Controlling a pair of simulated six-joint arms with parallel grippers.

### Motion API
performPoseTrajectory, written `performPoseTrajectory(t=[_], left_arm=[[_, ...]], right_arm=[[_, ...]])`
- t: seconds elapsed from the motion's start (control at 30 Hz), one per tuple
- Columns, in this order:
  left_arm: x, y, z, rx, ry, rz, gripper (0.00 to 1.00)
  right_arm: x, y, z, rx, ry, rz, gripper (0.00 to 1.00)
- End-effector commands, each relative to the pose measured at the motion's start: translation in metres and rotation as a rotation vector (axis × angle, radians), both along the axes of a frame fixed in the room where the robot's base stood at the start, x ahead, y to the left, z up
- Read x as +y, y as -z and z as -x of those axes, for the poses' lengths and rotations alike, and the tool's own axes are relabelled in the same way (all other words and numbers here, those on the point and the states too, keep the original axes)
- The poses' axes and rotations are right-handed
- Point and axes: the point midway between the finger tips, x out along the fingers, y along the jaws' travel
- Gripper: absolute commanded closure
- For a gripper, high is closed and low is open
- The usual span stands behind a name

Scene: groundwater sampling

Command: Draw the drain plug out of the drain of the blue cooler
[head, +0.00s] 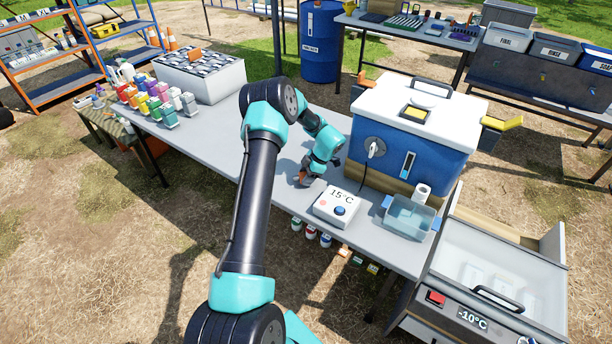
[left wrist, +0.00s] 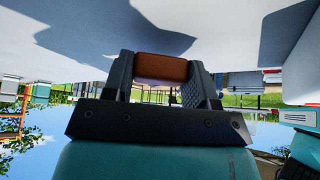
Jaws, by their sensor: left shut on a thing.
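The blue cooler (head: 443,160) with a white lid stands at the right end of the grey table. A round grey fitting with a cable is on its front. I cannot make out the drain's opening. My left gripper (head: 304,179) is low over the table, left of the cooler and apart from it. It is shut on an orange-brown piece, which looks like the drain plug; in the left wrist view this plug (left wrist: 160,67) lies crosswise between both fingers, close to the table. My right gripper is not in view.
A white 15°C box (head: 338,206) sits just right of the gripper on the table (head: 215,148). A clear tub (head: 409,217) stands in front of the cooler. Bottles and a rack box fill the table's left end; its middle is mostly clear.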

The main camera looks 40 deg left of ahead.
Motion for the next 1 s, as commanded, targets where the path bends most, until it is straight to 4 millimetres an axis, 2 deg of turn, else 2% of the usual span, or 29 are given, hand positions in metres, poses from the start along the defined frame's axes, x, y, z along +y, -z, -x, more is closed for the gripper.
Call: performPoseTrajectory(t=[1.0], left_arm=[[0.0,0.017,0.0,0.0,0.0,0.0,0.7]], right_arm=[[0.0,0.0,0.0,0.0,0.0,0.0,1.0]])
